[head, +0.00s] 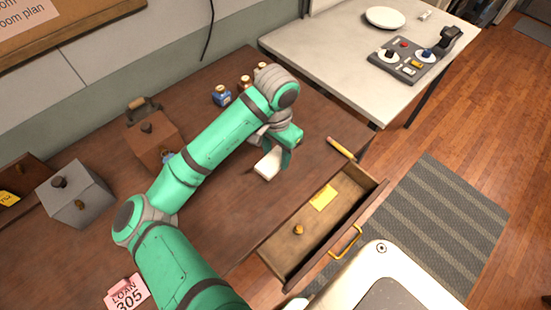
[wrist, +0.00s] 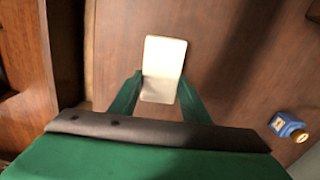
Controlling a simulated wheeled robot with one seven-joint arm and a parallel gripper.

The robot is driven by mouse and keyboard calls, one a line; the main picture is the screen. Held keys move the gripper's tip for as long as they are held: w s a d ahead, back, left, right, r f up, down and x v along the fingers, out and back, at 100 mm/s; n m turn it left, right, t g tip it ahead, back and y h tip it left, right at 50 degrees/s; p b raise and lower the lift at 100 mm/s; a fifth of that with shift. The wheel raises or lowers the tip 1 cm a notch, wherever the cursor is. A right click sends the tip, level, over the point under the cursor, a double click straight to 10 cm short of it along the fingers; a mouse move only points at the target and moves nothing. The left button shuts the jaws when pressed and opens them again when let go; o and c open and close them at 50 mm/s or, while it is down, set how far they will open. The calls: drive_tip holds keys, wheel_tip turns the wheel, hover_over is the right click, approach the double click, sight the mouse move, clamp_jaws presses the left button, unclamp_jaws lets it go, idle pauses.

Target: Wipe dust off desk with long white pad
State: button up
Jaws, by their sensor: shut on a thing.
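The long white pad (wrist: 163,65) is between the two green fingers of my gripper (wrist: 160,92) in the wrist view. The gripper is shut on the pad near its closer end, and the far end sticks out past the fingertips. In the head view the pad (head: 268,164) shows below my gripper (head: 285,155), at the desk surface. I cannot tell whether its underside touches the wood. The brown wooden desk (head: 225,195) lies under my arm. I can make out no distinct dust patch on it. My arm hides part of the desk.
An open drawer (head: 285,255) with a yellow note (head: 323,198) juts from the desk's front. Small bottles, including a blue one (head: 222,95), stand at the back.

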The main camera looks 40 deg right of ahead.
drive_tip(key=shift+r, duration=0.85)
drive_tip(key=shift+s+d+r, duration=0.15)
drive_tip(key=shift+d+r, duration=0.05)
drive_tip(key=shift+r, duration=0.5)
drive_tip(key=shift+a+r, duration=0.25)
drive_tip(key=shift+d, duration=0.1)
